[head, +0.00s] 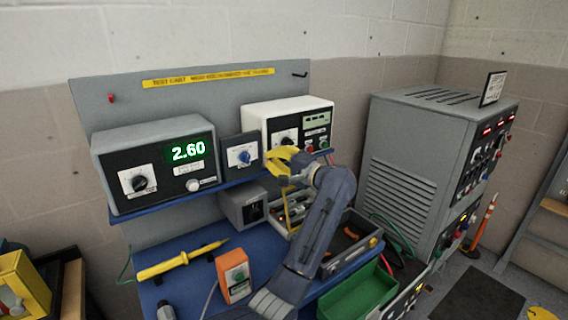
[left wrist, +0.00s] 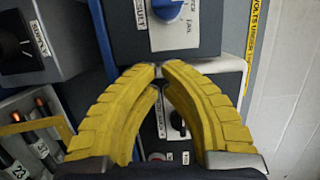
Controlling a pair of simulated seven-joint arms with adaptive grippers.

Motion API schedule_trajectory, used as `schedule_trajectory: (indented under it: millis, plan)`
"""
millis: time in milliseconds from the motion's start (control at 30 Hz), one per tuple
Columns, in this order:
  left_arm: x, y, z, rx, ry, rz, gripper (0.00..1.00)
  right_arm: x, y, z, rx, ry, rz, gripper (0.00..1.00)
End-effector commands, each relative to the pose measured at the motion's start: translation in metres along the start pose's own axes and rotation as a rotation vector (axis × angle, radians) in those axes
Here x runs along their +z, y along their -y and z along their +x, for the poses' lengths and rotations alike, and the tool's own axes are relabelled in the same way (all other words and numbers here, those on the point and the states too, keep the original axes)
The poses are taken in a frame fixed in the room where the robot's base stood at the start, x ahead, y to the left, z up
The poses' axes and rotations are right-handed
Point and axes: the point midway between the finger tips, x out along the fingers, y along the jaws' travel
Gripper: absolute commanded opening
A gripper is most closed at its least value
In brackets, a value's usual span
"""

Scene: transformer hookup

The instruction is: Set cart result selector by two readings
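A small dark box (head: 242,155) with a blue knob (head: 244,157) on a white plate sits on the blue shelf between two meters; the knob also shows at the top of the left wrist view (left wrist: 166,9). The left meter (head: 155,165) shows a green 2.60 and has a black dial (head: 139,183). The white-cased meter (head: 290,122) has a small pale display, too small to read, and a dial partly behind my gripper. My left gripper (head: 284,158), with yellow fingers, is in front of the white meter; its fingertips (left wrist: 161,70) are together and empty. My right gripper is out of view.
A yellow probe (head: 182,259), an orange handheld meter (head: 234,276) and a green bin (head: 357,293) are on or by the blue bench. A grey cabinet (head: 415,160) with red displays stands to the right. A tray of tools lies under my left arm.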

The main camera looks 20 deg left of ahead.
Motion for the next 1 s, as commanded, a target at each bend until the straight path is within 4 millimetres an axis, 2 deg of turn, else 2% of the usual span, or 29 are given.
schedule_trajectory:
  millis: [67,200,400,1000]
  plan:
    - [0.001,0.001,0.014,-0.002,0.002,0.0,0.0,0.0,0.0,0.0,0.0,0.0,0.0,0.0]
    - [0.018,0.0,0.015,-0.001,0.0,-0.002,0.0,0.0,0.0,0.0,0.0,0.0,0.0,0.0]
    - [0.033,0.001,0.019,-0.001,0.0,-0.001,0.0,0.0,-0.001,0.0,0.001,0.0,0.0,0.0]
    - [0.04,0.0,0.021,-0.001,0.001,0.003,0.0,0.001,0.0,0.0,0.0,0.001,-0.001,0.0]
